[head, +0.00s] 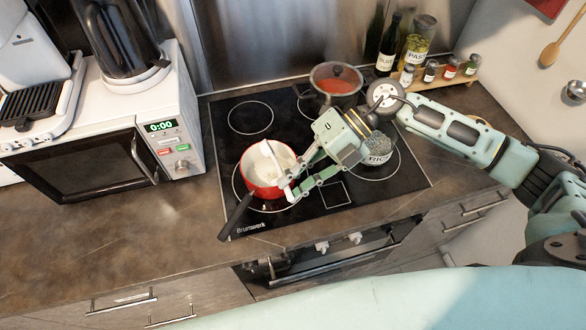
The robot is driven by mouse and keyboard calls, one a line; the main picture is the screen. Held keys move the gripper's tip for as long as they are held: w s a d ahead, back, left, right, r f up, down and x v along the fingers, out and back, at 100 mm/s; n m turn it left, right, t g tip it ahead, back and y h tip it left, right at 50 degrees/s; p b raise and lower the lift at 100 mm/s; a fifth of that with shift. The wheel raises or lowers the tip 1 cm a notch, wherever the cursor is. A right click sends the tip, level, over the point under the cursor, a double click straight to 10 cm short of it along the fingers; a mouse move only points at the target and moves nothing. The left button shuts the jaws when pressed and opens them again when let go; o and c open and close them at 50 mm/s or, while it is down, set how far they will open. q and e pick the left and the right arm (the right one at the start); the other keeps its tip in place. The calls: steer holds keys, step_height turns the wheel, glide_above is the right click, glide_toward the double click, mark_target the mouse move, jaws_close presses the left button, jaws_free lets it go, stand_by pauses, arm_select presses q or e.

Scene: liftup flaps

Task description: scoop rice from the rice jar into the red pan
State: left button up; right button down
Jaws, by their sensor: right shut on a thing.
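The red pan (262,190) sits on the front left part of the black cooktop, its dark handle pointing to the lower left. Its inside is pale, and a whitish patch that may be rice lies at the bottom. My right gripper (291,189) is at the pan's right rim, shut on a white scoop (274,162). The scoop slants across the pan's opening; whether it carries rice cannot be told. The rice jar (377,157), labelled RICE, stands on the right of the cooktop, partly hidden behind my right gripper and wrist. My left gripper is not in view.
A lidded pot (336,88) stands on the back of the cooktop (225,113). A rack (440,80) with small spice jars and bottles is at the back right. A microwave (95,150) with a kettle on top stands left. The counter (130,235) front left is clear.

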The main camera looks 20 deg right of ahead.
steer(key=h+p, duration=0.1)
steer(key=p, duration=0.1)
steer(key=r+h+p, duration=0.1)
steer(key=h+p, duration=0.1)
steer(key=p, duration=0.1)
steer(key=a+r+h+p, duration=0.1)
steer(key=h+p, duration=0.1)
steer(key=p, duration=0.1)
steer(key=shift+w+a+r+n, duration=0.1)
steer(key=shift+w+n, duration=0.05)
steer(key=shift+n, duration=0.25)
steer(key=shift+a+h, duration=0.2)
steer(key=shift+h, duration=0.8)
steer(key=shift+a+n+h, duration=0.15)
steer(key=shift+n+h, duration=0.15)
steer(key=shift+h, duration=0.4)
steer(key=h, duration=0.3)
steer(key=a+h, duration=0.1)
steer(key=h, duration=0.1)
steer(key=shift+r+h+b, duration=0.3)
steer(key=shift+b, duration=0.1)
steer(key=shift+n, duration=0.3)
